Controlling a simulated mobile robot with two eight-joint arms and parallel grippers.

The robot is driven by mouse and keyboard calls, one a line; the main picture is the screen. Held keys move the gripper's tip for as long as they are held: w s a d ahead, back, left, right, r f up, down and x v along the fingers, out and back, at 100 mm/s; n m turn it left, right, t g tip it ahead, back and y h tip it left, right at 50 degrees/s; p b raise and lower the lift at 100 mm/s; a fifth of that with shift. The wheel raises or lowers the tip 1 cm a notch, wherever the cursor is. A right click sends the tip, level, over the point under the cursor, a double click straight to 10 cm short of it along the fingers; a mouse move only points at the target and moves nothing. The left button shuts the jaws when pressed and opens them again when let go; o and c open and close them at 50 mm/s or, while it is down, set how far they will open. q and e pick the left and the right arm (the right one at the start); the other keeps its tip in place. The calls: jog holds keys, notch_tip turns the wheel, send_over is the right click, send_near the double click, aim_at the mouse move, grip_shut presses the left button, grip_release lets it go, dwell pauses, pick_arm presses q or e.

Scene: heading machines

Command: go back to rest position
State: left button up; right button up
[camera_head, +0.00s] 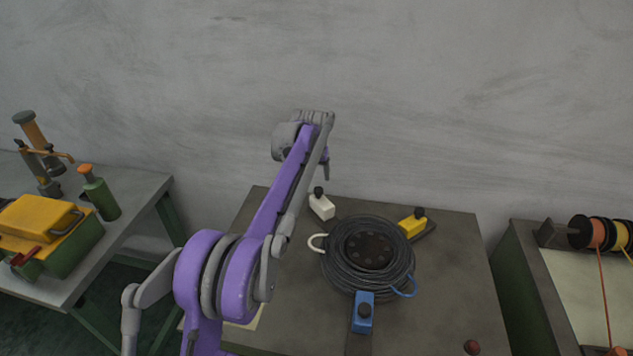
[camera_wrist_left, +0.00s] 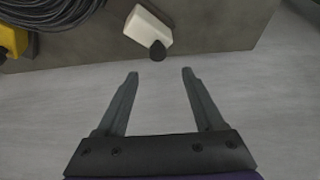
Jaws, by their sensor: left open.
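My left arm, purple and grey, reaches up over the middle table in the head view. Its gripper (camera_head: 325,168) hangs beyond the white block, near the table's back edge, partly hidden by the arm. In the left wrist view the gripper (camera_wrist_left: 160,75) is open with nothing between its two fingers. A white block with a dark knob (camera_wrist_left: 148,27) lies ahead of the fingertips, apart from them. The same white block shows in the head view (camera_head: 321,206). My right gripper is not in view.
A black cable coil (camera_head: 340,265) sits on the middle table (camera_head: 450,290), with yellow (camera_head: 411,226) and blue (camera_head: 362,318) knobbed blocks around it. A left table holds a yellow-lidded green box (camera_head: 45,222) and a green bottle (camera_head: 100,199). Orange and black spools (camera_head: 597,235) stand right. A grey wall is behind.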

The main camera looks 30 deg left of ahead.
pick_arm(q)
jog(key=shift+v, duration=1.25)
jog(key=s+d+r+m, duration=0.1)
jog(key=s+d, duration=0.4)
jog(key=s, duration=0.3)
jog(key=s+d, duration=0.5)
jog(key=s, duration=0.4)
jog(key=s+d+f, duration=0.2)
jog(key=s+f, duration=0.1)
jog(key=s, duration=0.4)
jog(key=s+d+f+m+t, duration=0.1)
jog(key=s+d+f, duration=0.1)
jog(key=s+f, duration=0.2)
jog(key=s+d+f+m+h, duration=0.1)
jog(key=s+f, duration=0.3)
jog(key=s, duration=0.6)
jog(key=shift+s+d+f, duration=0.2)
jog(key=shift+s+d, duration=0.1)
jog(key=shift+d, duration=0.1)
